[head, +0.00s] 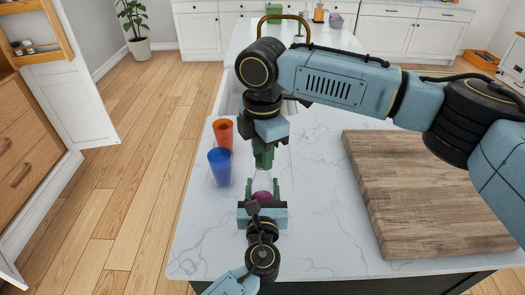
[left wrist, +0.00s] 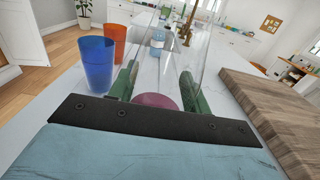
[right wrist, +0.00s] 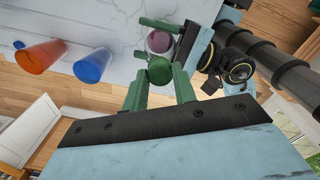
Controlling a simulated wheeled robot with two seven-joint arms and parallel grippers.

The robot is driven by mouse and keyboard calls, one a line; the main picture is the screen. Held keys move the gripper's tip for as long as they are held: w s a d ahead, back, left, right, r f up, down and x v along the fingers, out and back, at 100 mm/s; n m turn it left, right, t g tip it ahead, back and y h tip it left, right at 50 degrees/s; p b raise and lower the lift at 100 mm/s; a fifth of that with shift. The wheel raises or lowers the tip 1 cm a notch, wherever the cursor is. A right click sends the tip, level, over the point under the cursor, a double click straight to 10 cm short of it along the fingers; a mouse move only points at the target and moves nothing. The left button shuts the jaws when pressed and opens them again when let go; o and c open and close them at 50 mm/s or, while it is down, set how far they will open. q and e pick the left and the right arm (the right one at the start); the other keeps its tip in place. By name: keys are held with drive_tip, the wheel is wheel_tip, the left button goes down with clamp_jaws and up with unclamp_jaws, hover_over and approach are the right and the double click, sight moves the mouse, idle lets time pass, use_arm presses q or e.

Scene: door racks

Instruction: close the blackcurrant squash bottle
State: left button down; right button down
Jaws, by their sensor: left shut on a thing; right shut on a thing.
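The blackcurrant squash bottle is clear, with purple squash low inside (head: 262,196); it stands upright on the counter. My left gripper (head: 263,189) is shut around its lower body; the clear wall (left wrist: 168,75) rises between the green fingers in the left wrist view. My right gripper (head: 263,155) points down above the bottle, its fingers shut on a round green cap (right wrist: 160,71). In the right wrist view the purple squash (right wrist: 159,42) shows just beyond the cap. The bottle's mouth is hidden, so I cannot tell whether the cap touches it.
A blue cup (head: 220,167) and an orange cup (head: 223,132) stand left of the bottle. A thick wooden board (head: 430,190) lies to the right. The marble counter (head: 320,235) is clear between the bottle and the board. A tap rises behind my right arm.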

drive_tip(key=m, duration=0.7)
drive_tip(key=shift+m, duration=0.4)
drive_tip(key=m, duration=0.7)
drive_tip(key=c, duration=1)
unclamp_jaws()
drive_tip(key=shift+c, duration=0.2)
wheel_tip(320, 180, up, 12)
